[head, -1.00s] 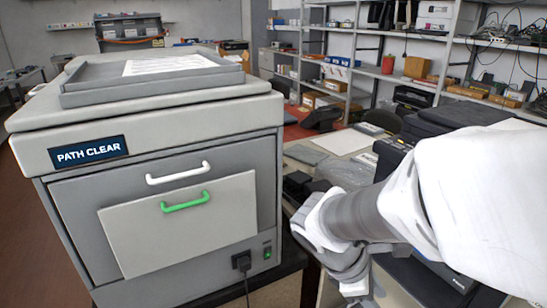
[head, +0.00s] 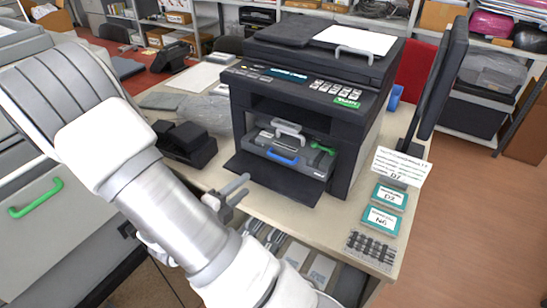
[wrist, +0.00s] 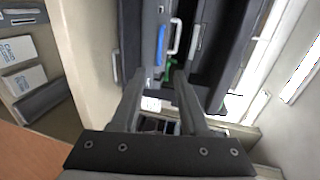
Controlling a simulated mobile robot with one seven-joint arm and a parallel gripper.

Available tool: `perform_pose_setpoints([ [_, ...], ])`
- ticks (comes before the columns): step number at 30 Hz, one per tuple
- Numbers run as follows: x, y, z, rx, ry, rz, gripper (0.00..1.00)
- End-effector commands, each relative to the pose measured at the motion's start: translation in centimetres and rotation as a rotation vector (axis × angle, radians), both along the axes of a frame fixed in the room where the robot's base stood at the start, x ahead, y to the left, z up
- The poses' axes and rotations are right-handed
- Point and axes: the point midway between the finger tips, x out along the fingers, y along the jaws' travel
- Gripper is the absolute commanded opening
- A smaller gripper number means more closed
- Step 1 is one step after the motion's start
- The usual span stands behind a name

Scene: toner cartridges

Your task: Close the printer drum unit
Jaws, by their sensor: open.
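The black printer (head: 315,95) stands on the table with its front flap (head: 272,180) folded down. In its opening sits the grey drum unit (head: 308,164), with a blue handle (head: 283,158), a green lever (head: 322,149) and a pale grey handle (head: 288,128) above. I cannot tell how far the unit sticks out. My gripper (head: 226,194) is open and empty, in front of and to the left of the flap, apart from the drum unit. In the wrist view, the blue handle (wrist: 160,45) and green lever (wrist: 168,72) show beyond my open fingers (wrist: 158,95).
A black desk phone-like device (head: 186,143) lies left of the printer. Labelled cards (head: 382,219) and a dark monitor (head: 436,85) stand at the right. A grey cabinet with a green handle (head: 36,198) is at the left.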

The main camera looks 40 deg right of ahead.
Motion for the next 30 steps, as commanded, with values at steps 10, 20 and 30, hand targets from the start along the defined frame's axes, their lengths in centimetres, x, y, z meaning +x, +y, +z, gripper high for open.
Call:
perform_pose_setpoints([
  [10,1.4,-5.6,-1.5,-0.001,0.002,-0.007,0.45],
  [20,3.4,-12.3,-2.9,0.000,0.000,-0.006,0.45],
  [30,4.5,-15.9,-3.6,0.001,0.001,-0.002,0.45],
])
